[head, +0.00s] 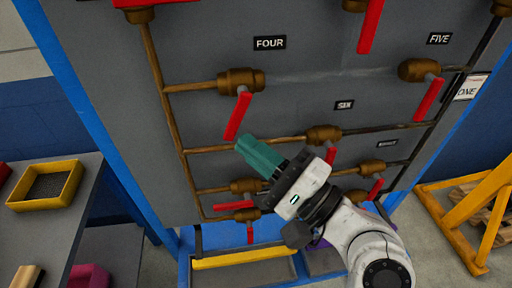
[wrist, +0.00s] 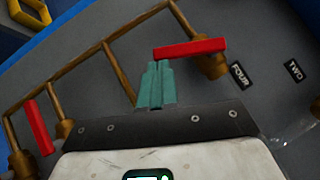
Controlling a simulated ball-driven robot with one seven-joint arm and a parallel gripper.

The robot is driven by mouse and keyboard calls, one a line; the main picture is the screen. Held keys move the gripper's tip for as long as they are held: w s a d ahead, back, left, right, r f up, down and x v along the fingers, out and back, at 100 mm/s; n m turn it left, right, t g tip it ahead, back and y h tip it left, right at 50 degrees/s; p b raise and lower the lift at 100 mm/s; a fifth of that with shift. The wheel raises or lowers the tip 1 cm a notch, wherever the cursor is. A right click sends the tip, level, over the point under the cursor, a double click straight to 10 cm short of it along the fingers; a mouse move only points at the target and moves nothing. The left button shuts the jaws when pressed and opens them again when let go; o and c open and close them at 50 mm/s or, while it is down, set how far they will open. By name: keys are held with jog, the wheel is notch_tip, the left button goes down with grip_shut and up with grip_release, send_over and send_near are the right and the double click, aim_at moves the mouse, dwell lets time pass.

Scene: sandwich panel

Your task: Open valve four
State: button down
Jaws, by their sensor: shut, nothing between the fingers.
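Valve four is a brass valve (head: 243,78) on a horizontal copper pipe, below and left of the FOUR label (head: 270,42). Its red handle (head: 238,115) hangs down across the pipe, slanting slightly left. In the wrist view the red handle (wrist: 190,49) runs left from the brass body (wrist: 212,66), beside the FOUR label (wrist: 239,75). My gripper (head: 243,143) has teal fingers, shut and empty. Its tips are just by the free end of the handle; the wrist view also shows the fingers (wrist: 157,66) there. I cannot tell whether they touch it.
Valve six (head: 322,134) with its red handle sits right of my gripper, and valve five (head: 420,70) further right. Another valve (head: 245,186) is just below my fingers. A bench with a yellow bin (head: 46,186) stands left; a yellow frame (head: 470,220) stands right.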

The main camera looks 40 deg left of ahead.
jog(key=shift+s+a+m+t+y, duration=0.4)
jog(key=shift+m+y, duration=0.1)
jog(key=shift+m, duration=0.2)
jog(key=s+a+r+m+t+y+b, duration=0.1)
jog(key=s+a+r+m+t, duration=0.3)
jog(key=m+t, duration=0.5)
jog(key=shift+s+m+y, duration=0.5)
jog(key=shift+m+y, duration=0.1)
jog(key=shift+m, duration=0.9)
jog(key=shift+s+a+r, duration=0.1)
jog(key=shift+a+r, duration=0.05)
jog(key=s+d+f+b, duration=0.2)
jog(key=f+b, duration=0.2)
jog(key=f, duration=0.1)
jog(key=s+d+f+b, duration=0.2)
jog(key=d+f+b, duration=0.1)
jog(key=f+b, duration=0.2)
jog(key=shift+s+d+f+b, duration=0.2)
jog(key=shift+s+f+b, duration=0.1)
jog(key=shift+f, duration=0.3)
